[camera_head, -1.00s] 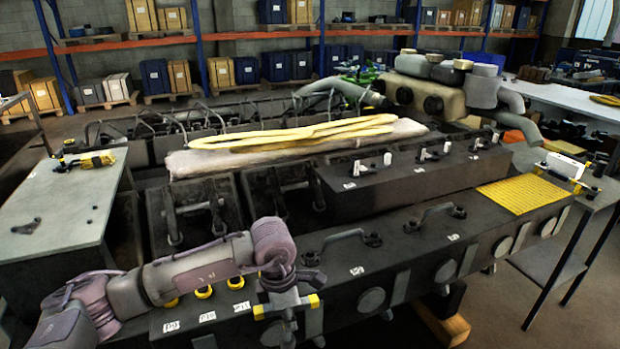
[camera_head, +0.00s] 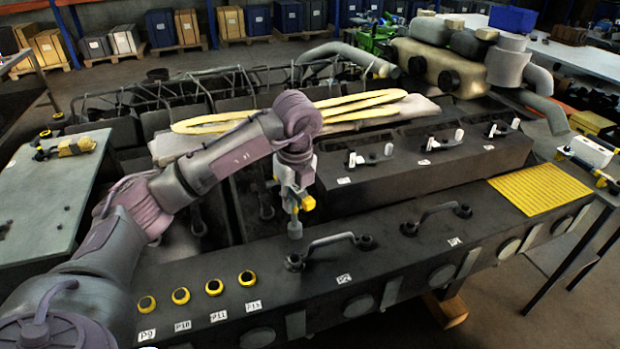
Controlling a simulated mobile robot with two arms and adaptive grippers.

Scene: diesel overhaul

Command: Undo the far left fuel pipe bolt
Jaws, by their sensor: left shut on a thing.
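Two curved dark fuel pipes sit on the long front rail (camera_head: 400,258): a left pipe (camera_head: 328,241) and a right pipe (camera_head: 436,208). Each has a dark round bolt at both ends. The leftmost bolt (camera_head: 293,263) is seated at the left pipe's left end. My left gripper (camera_head: 297,190) points down, shut on a tool (camera_head: 294,228) that appears as a grey cylinder with a yellow part beside it. In the picture the tool's lower end is just above the leftmost bolt. I cannot tell its height or whether it touches anything. My right gripper is not in view.
Several yellow-ringed holes (camera_head: 214,287) with labels line the rail's left part. A yellow perforated mat (camera_head: 540,194) lies at its right end. Behind, a raised block (camera_head: 430,160) carries white-handled levers. A yellow sling (camera_head: 340,110) lies on the engine. A grey table (camera_head: 50,210) stands left.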

